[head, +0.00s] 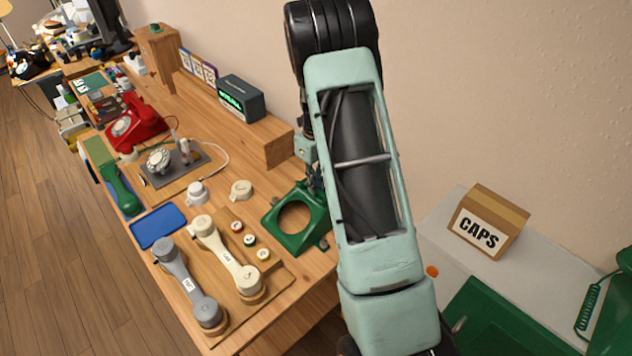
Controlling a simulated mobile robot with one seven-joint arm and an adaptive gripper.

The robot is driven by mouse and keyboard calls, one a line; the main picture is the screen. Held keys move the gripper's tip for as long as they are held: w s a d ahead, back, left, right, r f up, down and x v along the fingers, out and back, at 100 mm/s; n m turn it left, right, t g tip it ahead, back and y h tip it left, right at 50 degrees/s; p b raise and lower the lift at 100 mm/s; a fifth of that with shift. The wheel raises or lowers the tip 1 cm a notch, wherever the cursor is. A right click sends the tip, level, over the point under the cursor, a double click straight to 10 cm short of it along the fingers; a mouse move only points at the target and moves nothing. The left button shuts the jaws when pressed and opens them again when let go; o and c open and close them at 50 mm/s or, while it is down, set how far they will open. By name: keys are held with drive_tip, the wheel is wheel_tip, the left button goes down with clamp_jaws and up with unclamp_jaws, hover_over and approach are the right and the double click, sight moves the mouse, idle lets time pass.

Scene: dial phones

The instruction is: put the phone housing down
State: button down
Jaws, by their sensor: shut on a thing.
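The green phone housing (299,242) is at the right edge of the wooden bench, with a round opening through which wood shows. My gripper (314,183) is at its upper right edge and shut on it; my arm link hides most of the gripper and part of the housing's right side. I cannot tell whether the housing touches the bench top or hangs just above it.
Left of the housing, a grey handset (178,272) and a cream handset (228,255) lie on a wooden board, with small round caps (250,240) beside them. A blue tray (158,227), red phone (137,124) and digital clock (241,98) stand further off. A CAPS box (488,220) is at right.

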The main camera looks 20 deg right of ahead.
drive_tip(key=c, duration=1.9)
unclamp_jaws()
drive_tip(key=shift+c, duration=0.2)
wheel_tip(320, 180, up, 12)
drive_tip(key=shift+b, duration=0.45)
drive_tip(key=shift+r, duration=0.15)
